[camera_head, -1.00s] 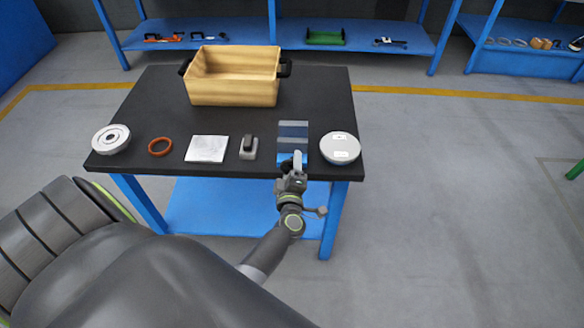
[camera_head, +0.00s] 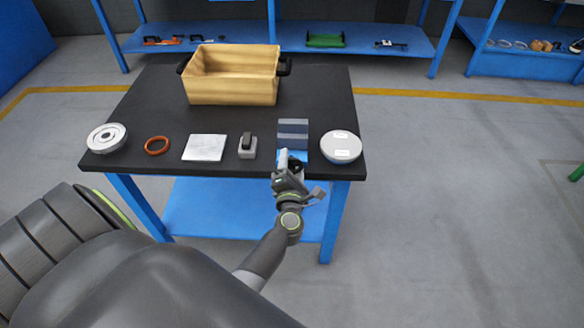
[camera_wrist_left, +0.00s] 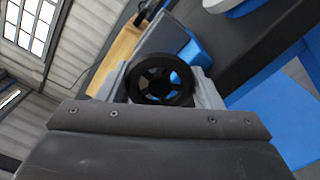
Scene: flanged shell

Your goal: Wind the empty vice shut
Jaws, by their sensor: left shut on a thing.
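The vice (camera_head: 293,131) sits near the front right of the black table, with grey jaws and a blue body. No workpiece shows in it; the gap between its jaws is too small to judge. Its black spoked handwheel (camera_wrist_left: 161,68) faces my left wrist camera, and the blue body (camera_wrist_left: 202,54) shows behind it. My left gripper (camera_head: 290,160) is at the table's front edge, shut on the handwheel, with a finger on either side of the rim. The gripper partly hides the wheel in the head view. My right gripper is not in view.
A round grey-white disc (camera_head: 341,146) lies close to the right of the vice. To the left are a small grey block with a black top (camera_head: 248,147), a white plate (camera_head: 205,147), an orange ring (camera_head: 157,145) and a flanged disc (camera_head: 106,138). A wooden crate (camera_head: 232,92) stands behind.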

